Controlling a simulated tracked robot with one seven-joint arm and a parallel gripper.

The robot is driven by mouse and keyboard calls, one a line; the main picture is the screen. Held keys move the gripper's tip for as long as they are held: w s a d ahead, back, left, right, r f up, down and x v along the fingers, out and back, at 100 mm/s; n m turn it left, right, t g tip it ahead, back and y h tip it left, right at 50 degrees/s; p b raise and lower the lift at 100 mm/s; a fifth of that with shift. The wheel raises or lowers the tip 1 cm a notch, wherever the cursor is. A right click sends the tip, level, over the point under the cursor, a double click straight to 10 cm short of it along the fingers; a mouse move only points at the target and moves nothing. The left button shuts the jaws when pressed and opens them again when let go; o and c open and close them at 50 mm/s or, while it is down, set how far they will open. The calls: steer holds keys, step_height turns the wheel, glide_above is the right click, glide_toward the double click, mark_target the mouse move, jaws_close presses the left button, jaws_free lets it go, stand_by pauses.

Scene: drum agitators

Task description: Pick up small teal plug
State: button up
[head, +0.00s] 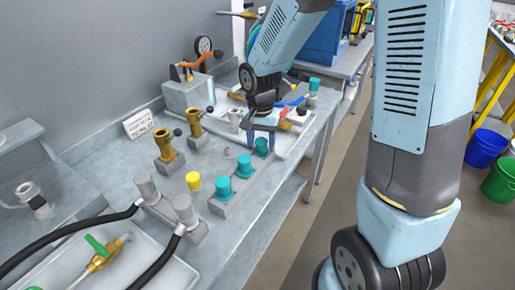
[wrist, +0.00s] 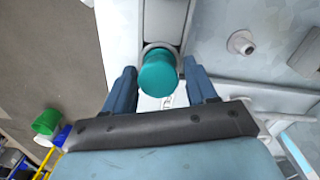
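Three teal plugs stand upright in a row on a grey block on the bench in the head view. The near one (head: 222,188) and the middle one (head: 244,167) look larger than the far, small teal plug (head: 261,147). My gripper (head: 262,132) is at the small plug, pointing down. In the wrist view, a teal plug (wrist: 158,74) shows between the two blue fingers of my gripper (wrist: 161,80). The fingers are apart, with a visible gap on the right side; contact on the left is unclear. The plug's lower part is hidden.
A yellow cap (head: 193,181) and a brass fitting (head: 164,147) stand left of the row. Grey plugs with black hoses (head: 184,211) are nearer. The bench edge is right of the row.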

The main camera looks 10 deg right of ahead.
mark_target(263, 140)
jaws_close()
stand_by(0.3)
steer(key=shift+r, duration=0.1)
steer(key=r, duration=0.3)
steer(key=shift+s+d+r, duration=0.1)
steer(key=shift+s+r, duration=0.1)
steer(key=shift+r, duration=0.1)
steer(key=s+d+r, duration=0.3)
steer(key=s+r, duration=0.6)
steer(key=s, duration=0.4)
steer(key=shift+d+r, duration=0.15)
steer(key=shift+d, duration=0.25)
